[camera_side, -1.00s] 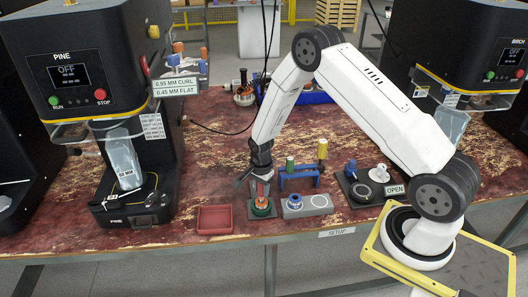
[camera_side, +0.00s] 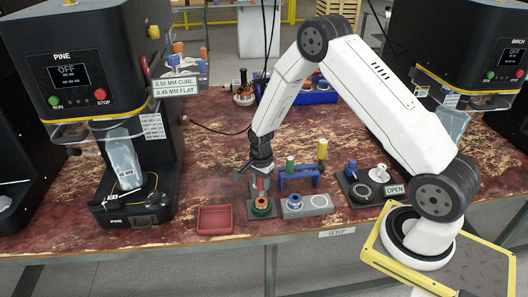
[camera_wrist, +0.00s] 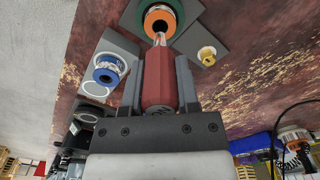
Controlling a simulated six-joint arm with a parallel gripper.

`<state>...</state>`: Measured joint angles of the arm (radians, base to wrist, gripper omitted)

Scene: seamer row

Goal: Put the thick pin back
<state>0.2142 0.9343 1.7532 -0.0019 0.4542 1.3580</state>
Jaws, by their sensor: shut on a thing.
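My gripper (camera_side: 261,181) is shut on a red-handled pin (camera_wrist: 159,82), whose silver shank points at the dark hole of a green ring with an orange centre (camera_wrist: 181,12). In the side view the red pin is upright just above this green ring (camera_side: 261,209); whether its tip is still inside the hole I cannot tell. A blue rack (camera_side: 299,179) to the right has a green-topped pin (camera_side: 290,164) and a yellow-topped pin (camera_side: 322,149) at it. The pictures do not label which pin is the thick one.
A blue ring (camera_side: 295,202) sits on a grey block (camera_side: 318,202) right of the green ring. A red tray (camera_side: 215,220) lies to the left near the table's front edge. A dark plate (camera_side: 357,188) with a white part stands to the right. The PINE machine (camera_side: 150,205) stands at left.

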